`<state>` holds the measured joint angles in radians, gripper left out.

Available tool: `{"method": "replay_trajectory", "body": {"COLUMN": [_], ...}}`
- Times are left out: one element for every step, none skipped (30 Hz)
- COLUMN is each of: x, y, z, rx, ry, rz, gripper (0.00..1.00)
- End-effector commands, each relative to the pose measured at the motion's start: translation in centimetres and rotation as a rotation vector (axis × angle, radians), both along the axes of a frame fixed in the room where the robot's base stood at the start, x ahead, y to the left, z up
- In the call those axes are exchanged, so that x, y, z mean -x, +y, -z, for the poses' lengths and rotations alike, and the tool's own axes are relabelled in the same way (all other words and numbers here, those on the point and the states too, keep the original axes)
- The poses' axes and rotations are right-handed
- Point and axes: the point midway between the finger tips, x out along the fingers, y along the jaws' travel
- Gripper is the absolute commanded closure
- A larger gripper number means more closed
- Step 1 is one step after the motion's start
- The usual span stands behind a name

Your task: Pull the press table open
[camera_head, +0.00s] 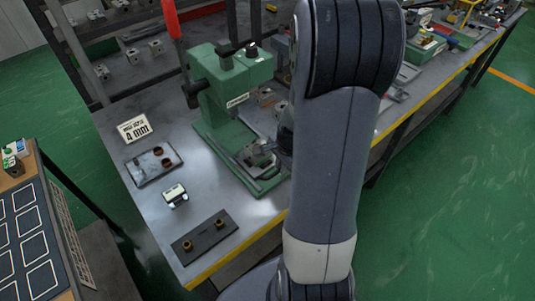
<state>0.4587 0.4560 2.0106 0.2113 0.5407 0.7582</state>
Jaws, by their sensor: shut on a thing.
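The green arbor press (228,85) stands on the grey workbench, its red-gripped lever (171,18) rising at upper left. Its press table (262,172) is low at the front of the green base, with a small grey block-like part on it. My arm covers the right side of the press. Only a small dark part of my gripper (276,146) shows at the arm's left edge, beside the press table. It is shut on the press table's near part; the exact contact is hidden.
On the workbench (150,205) left of the press are a "4 mm" sign (134,128), a plate with brown bushings (153,165), a small gauge (174,195) and a dark plate with brass rings (204,236). A rack (125,55) stands behind. Green floor is clear at right.

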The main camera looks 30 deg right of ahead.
Motion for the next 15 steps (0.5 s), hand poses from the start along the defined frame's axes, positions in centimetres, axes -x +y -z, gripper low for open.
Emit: {"method": "replay_trajectory", "body": {"x": [0.7,1.1,1.4,1.6,1.7,1.8,1.8,1.8,1.8,1.8,1.8,1.8,1.8,1.8,1.8], "y": [-0.3,-0.3,-0.4,-0.4,-0.4,-0.4,-0.4,-0.4,-0.4,-0.4,-0.4,-0.4,-0.4,-0.4,-0.4], "z": [0.0,0.0,0.0,0.0,-0.1,-0.1,-0.1,-0.1,-0.1,-0.1,-0.1,-0.1,-0.1,-0.1,-0.1], "rx": [0.003,0.003,0.003,0.003,0.003,0.003,0.003,0.003,0.003,0.003,0.003,0.003,0.003,0.003,0.003], "ry": [-0.004,-0.004,-0.005,-0.005,-0.005,-0.005,-0.005,-0.005,-0.005,-0.005,-0.005,-0.005,-0.005,-0.005,-0.005], "rz": [0.004,0.004,0.003,0.002,0.001,0.000,0.000,0.000,0.000,0.000,0.000,0.000,0.000,0.000,0.000], "gripper": [1.00,1.00,1.00,1.00,1.00,1.00,1.00,1.00,1.00,1.00,1.00,1.00,1.00,1.00,0.87]}}
